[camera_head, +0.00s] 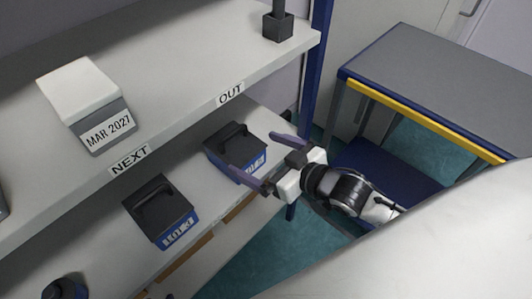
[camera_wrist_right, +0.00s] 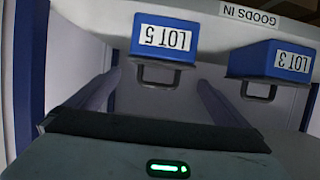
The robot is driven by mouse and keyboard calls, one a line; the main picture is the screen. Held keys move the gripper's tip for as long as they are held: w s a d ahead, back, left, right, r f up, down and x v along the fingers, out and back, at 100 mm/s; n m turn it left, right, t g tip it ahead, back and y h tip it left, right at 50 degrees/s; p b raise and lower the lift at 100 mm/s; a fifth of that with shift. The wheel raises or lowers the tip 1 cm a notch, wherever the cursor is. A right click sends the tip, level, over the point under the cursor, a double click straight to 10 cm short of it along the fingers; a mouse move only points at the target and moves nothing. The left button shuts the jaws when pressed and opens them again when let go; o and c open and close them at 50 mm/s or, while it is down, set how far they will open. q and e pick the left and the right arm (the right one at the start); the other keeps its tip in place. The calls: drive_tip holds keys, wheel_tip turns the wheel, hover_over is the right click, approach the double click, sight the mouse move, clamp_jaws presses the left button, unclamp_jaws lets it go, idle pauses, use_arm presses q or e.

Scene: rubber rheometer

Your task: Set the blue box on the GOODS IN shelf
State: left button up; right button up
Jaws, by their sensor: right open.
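A blue box with a dark top and handle (camera_head: 252,165) sits on the lower shelf; its label reads LOT 5 in the right wrist view (camera_wrist_right: 190,38), where it appears upside down. My right gripper (camera_head: 241,144) is open, its purple fingers reaching toward this box from the right. In the right wrist view, the box's handle shows between the fingertips (camera_wrist_right: 160,77); I cannot tell if they touch it. A second blue box (camera_head: 177,234) stands to the left on the same shelf, labelled LOT 3 in the wrist view (camera_wrist_right: 268,58). The GOODS IN label (camera_wrist_right: 250,17) shows there too. My left gripper is not in view.
The upper shelf (camera_head: 180,75), labelled NEXT and OUT, overhangs behind; it bears a grey box (camera_head: 95,120) marked MAR 2027 and a dark holder (camera_head: 278,27). A blue post (camera_head: 316,65) stands at the shelf's right end. A grey-topped table (camera_head: 440,75) stands at right.

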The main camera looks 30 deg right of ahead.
drive_tip(key=s+a+f+g+h, duration=0.1)
drive_tip(key=s+a+f+g, duration=0.1)
drive_tip(key=s+f, duration=0.6)
drive_tip(key=s+a+f+m+g+h, duration=0.1)
drive_tip(key=s+a+f+g, duration=0.1)
drive_tip(key=s+f, duration=0.5)
drive_tip(key=shift+s+f+m, duration=0.3)
drive_tip(key=shift+s+f, duration=0.05)
drive_tip(key=shift+s, duration=0.65)
